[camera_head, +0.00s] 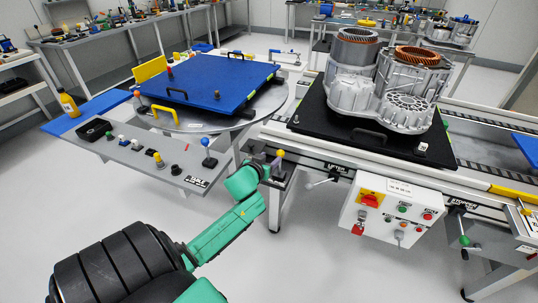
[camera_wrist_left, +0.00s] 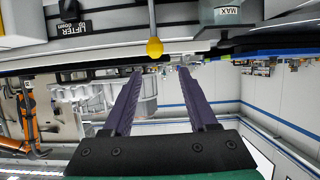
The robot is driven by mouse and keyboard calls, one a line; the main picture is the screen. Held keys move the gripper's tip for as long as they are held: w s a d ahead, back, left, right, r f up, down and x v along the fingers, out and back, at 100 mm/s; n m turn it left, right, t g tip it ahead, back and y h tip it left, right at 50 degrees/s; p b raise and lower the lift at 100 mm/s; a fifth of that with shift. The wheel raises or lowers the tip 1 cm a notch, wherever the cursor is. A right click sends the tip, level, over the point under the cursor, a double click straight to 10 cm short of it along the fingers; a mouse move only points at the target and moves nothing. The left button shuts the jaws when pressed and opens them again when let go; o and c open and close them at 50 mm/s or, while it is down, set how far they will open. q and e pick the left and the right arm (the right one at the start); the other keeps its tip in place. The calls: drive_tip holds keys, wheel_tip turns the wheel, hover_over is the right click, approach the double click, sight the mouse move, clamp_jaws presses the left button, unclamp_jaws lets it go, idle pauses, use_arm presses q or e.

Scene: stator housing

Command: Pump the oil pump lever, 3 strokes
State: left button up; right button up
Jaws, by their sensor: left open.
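The lever is a thin rod with a yellow ball knob (camera_head: 280,153), near the conveyor's left corner in the head view. In the left wrist view the yellow knob (camera_wrist_left: 154,47) shows just past my fingertips, about midway between them. A grey part marked MAX (camera_wrist_left: 228,14), perhaps the pump's reservoir, is beside the rod there. My left gripper (camera_head: 271,167) is at the knob in the head view, and its dark fingers (camera_wrist_left: 158,71) are apart with nothing between them. I cannot tell the exact distance to the knob. My right gripper is not in view.
A LIFTER plate (camera_head: 338,168) with a small handle and a control box (camera_head: 393,212) are right of the lever. A button shelf (camera_head: 135,158) and the blue-topped turntable (camera_head: 207,82) are to the left. The stator housing (camera_head: 390,85) stands on a black plate behind.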

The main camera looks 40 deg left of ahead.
sight(280, 152)
use_arm(q)
drive_tip(key=b+x, duration=0.3)
drive_tip(key=shift+w+d+f, duration=0.25)
drive_tip(key=shift+w+f, duration=0.15)
drive_tip(key=b+x, duration=0.2)
drive_tip(key=shift+w+f, duration=0.1)
drive_tip(key=shift+w, duration=0.2)
drive_tip(key=shift+b+x, duration=1)
drive_tip(key=shift+b, duration=0.2)
drive_tip(key=shift+w+a, duration=0.1)
drive_tip(key=shift+w, duration=0.1)
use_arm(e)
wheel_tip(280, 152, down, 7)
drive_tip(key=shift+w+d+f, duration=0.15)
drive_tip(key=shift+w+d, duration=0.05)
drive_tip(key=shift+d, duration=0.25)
use_arm(q)
drive_tip(key=shift+c, duration=0.3)
